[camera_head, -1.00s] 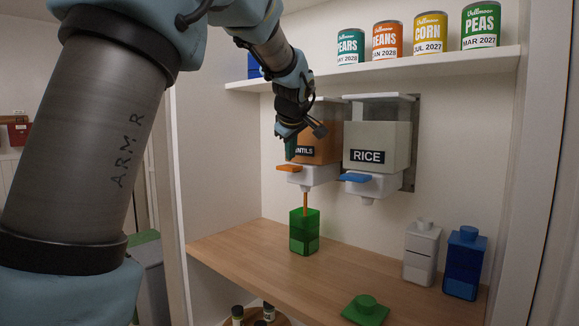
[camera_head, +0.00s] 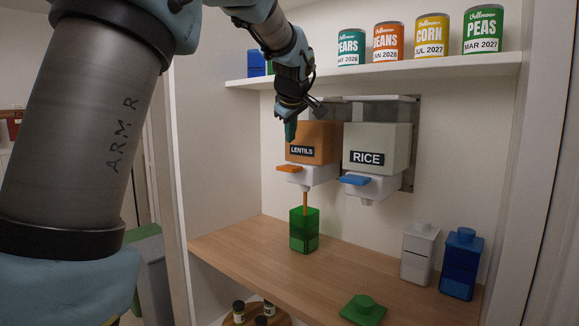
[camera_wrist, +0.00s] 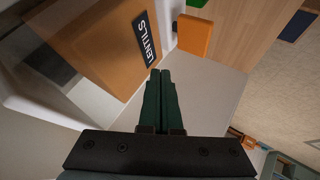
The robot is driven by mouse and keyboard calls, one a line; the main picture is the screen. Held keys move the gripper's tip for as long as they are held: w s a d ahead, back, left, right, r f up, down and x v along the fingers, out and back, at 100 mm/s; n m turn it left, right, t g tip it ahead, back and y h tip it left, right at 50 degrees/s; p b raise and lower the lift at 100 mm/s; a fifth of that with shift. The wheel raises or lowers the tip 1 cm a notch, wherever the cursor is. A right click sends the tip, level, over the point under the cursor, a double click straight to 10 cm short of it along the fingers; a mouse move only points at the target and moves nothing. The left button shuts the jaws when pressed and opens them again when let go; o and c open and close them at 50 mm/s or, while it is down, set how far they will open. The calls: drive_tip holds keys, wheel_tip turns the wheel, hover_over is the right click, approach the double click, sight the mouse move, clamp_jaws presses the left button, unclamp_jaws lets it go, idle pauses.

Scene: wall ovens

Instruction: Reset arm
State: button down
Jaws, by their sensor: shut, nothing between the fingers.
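My gripper (camera_head: 290,129) is shut and empty, just in front of the upper left part of the lentils dispenser (camera_head: 314,140). In the wrist view its two green fingers (camera_wrist: 161,75) are pressed together, with the LENTILS label and the orange lever (camera_wrist: 195,36) ahead of them. In the head view the orange lever (camera_head: 289,169) sits below the fingers, clear of them. An orange stream (camera_head: 305,201) runs from the spout into an open green container (camera_head: 303,232) on the wooden counter.
A rice dispenser (camera_head: 376,146) with a blue lever hangs to the right. Several cans (camera_head: 430,36) stand on the shelf above. A green lid (camera_head: 363,309), a white container (camera_head: 419,253) and a blue container (camera_head: 462,264) are on the counter at right.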

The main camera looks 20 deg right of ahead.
idle(0.4)
drive_tip(key=s+a+f+m+g+y, duration=0.2)
drive_tip(key=s+a+f+m+g, duration=0.15)
drive_tip(key=a+f, duration=1.4)
drive_tip(key=s+a+f+m+g, duration=0.1)
drive_tip(key=s+a+f+g, duration=0.1)
drive_tip(key=s+a+f, duration=0.3)
drive_tip(key=s+a+f+m+g, duration=0.1)
drive_tip(key=s+a+f+m, duration=0.1)
drive_tip(key=s+a+f, duration=0.4)
drive_tip(key=s+a, duration=0.5)
drive_tip(key=s, duration=0.2)
drive_tip(key=shift+s+a+f+g+y, duration=0.15)
drive_tip(key=shift+s+g+y, duration=0.05)
drive_tip(key=shift+g+y, duration=0.15)
idle(3.4)
